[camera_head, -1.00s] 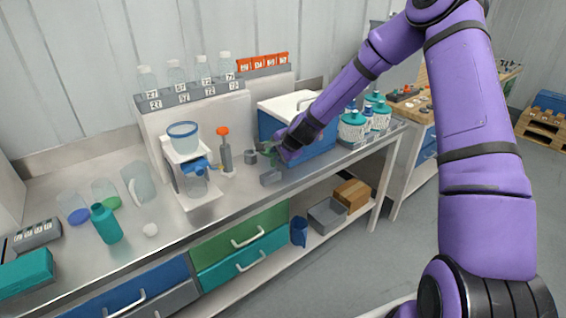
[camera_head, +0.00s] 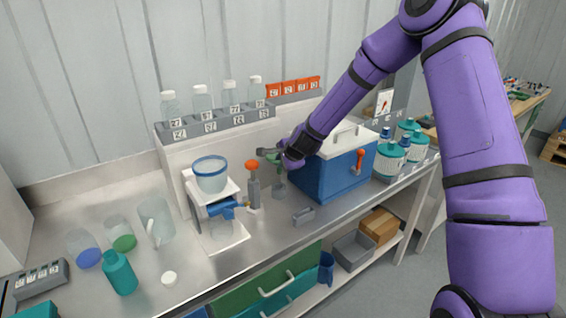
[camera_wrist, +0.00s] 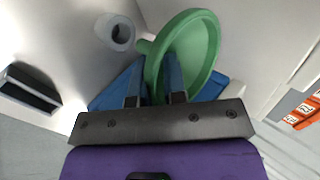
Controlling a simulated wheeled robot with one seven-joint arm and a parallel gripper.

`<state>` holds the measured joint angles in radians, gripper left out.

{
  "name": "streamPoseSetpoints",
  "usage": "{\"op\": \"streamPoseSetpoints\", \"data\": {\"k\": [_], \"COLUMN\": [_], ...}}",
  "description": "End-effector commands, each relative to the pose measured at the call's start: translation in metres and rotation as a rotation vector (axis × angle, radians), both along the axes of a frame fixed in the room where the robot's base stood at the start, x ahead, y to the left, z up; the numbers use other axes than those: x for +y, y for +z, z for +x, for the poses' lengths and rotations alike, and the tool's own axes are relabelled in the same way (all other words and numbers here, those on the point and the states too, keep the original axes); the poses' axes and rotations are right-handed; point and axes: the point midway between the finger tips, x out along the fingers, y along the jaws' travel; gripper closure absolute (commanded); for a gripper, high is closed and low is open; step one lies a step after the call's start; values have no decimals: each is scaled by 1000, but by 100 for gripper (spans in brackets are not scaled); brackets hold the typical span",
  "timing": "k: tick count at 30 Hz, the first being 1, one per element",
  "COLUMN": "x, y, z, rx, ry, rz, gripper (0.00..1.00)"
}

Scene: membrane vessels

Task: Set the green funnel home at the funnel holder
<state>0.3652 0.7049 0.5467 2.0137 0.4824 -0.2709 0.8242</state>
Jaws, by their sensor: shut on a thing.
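My gripper (camera_wrist: 153,82) is shut on the wall of the green funnel (camera_wrist: 203,48). One finger lies inside the wide mouth and the other outside, with the stem pointing left in the wrist view. In the head view the funnel (camera_head: 274,157) is a small green patch, partly hidden by my gripper (camera_head: 276,154), above the bench.
Farther left is a white stand (camera_head: 226,238) with a clear vessel (camera_head: 210,176). Labelled bottles (camera_head: 203,103) line the shelf behind.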

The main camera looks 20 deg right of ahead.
Motion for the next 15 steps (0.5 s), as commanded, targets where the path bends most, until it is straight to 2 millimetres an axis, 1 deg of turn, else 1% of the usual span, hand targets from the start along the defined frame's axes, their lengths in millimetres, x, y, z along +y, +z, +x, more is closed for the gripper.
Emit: {"op": "streamPoseSetpoints", "data": {"k": [5, 15], "x": [0, 0], "y": [-4, -20], "z": [0, 0], "rx": [1, 2], "ry": [0, 0], "rz": [0, 1], "gripper": [100, 100]}}
